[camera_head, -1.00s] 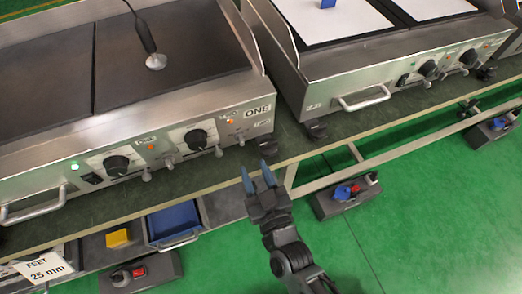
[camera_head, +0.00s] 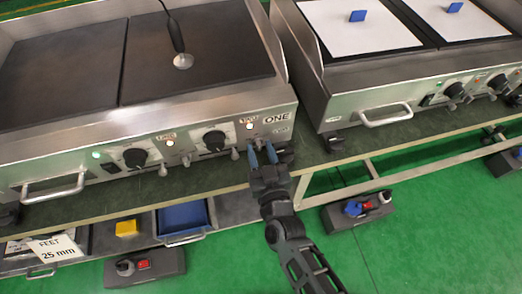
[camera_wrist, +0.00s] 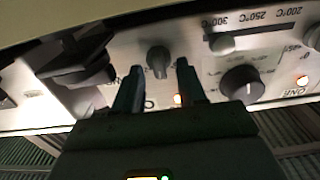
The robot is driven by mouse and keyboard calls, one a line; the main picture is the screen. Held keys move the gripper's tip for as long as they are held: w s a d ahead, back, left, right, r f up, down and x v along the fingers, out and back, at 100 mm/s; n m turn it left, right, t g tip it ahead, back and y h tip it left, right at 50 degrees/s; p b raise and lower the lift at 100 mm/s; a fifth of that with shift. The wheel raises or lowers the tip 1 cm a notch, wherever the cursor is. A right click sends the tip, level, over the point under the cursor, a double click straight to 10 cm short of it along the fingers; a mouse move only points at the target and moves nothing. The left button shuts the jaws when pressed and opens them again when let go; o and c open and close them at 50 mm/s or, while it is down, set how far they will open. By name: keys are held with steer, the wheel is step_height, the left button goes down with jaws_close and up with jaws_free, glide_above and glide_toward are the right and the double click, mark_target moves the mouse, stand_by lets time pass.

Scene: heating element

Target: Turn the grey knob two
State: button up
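Small grey knobs sit on the front panel of the left griddle (camera_head: 90,160). One grey knob (camera_wrist: 158,60) stands between my two finger tips in the wrist view, below the big ONE label of the panel in the head view. Whether the fingers touch it cannot be told. Another grey knob (camera_head: 186,160) is further left. My gripper (camera_head: 261,147) is at the panel's right end, with its fingers apart; it also shows in the wrist view (camera_wrist: 158,72). A black knob (camera_wrist: 243,82) with an orange light lies to the right in the wrist view.
A black foot (camera_head: 284,156) of the griddle is just right of my fingers. A second griddle (camera_head: 340,100) with white plates and blue blocks stands to the right. A blue tray (camera_head: 183,219) and yellow block (camera_head: 126,228) are below the bench.

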jaws_close()
steer(key=shift+m, duration=0.3)
steer(key=m+b, duration=0.1)
steer(key=m, duration=0.1)
steer(key=m+b, duration=0.1)
steer(key=m, duration=0.2)
steer(key=shift+d+f, duration=0.15)
steer(key=shift+d, duration=0.05)
steer(key=m+b, duration=0.2)
steer(key=m, duration=0.4)
steer(key=shift+d+f+b, duration=0.1)
steer(key=shift+d+b, duration=0.05)
steer(key=shift+b, duration=0.15)
steer(key=shift+m, duration=0.3)
jaws_free()
steer(key=shift+w, duration=0.1)
